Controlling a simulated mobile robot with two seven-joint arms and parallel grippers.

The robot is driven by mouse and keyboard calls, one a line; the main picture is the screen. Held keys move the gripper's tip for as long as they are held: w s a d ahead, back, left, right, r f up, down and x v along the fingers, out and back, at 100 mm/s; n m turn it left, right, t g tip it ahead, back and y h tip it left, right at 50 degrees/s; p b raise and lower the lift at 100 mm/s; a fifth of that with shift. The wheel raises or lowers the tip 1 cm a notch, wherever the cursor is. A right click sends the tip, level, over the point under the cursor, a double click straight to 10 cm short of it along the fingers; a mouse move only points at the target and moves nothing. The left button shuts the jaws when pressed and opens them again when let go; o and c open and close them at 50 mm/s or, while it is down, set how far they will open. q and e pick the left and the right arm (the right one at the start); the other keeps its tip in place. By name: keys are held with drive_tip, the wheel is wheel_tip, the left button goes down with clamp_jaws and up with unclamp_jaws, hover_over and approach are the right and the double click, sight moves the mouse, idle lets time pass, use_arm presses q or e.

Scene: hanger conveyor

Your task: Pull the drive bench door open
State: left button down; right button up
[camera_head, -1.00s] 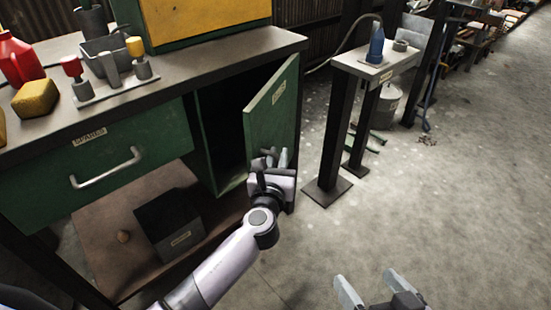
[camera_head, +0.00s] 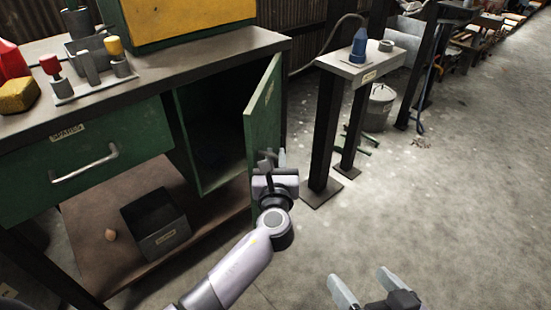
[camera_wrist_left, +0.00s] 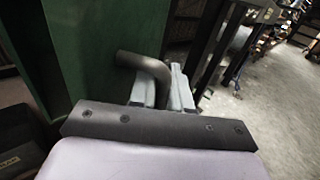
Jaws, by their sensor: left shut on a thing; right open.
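The green drive bench door (camera_head: 263,115) stands ajar at the right end of the bench (camera_head: 215,62), with the dark compartment (camera_head: 208,125) behind it showing. My left gripper (camera_head: 269,160) is at the door's lower outer part. In the left wrist view the left gripper (camera_wrist_left: 162,92) is shut on a dark, bent door handle (camera_wrist_left: 146,64) next to the green door panel (camera_wrist_left: 100,50). My right gripper (camera_head: 361,285) is open and empty at the bottom of the head view, over the floor.
A drawer with a pale handle (camera_head: 84,163) is left of the compartment. A dark box (camera_head: 165,240) sits on the lower shelf. A narrow stand (camera_head: 358,70) with a blue bottle (camera_head: 359,46) is close right of the door. Floor in front is clear.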

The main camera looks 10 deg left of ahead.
use_arm(q)
drive_tip(key=shift+d, duration=0.1)
idle(0.4)
drive_tip(key=c, duration=1.4)
unclamp_jaws()
drive_tip(key=shift+c, duration=0.2)
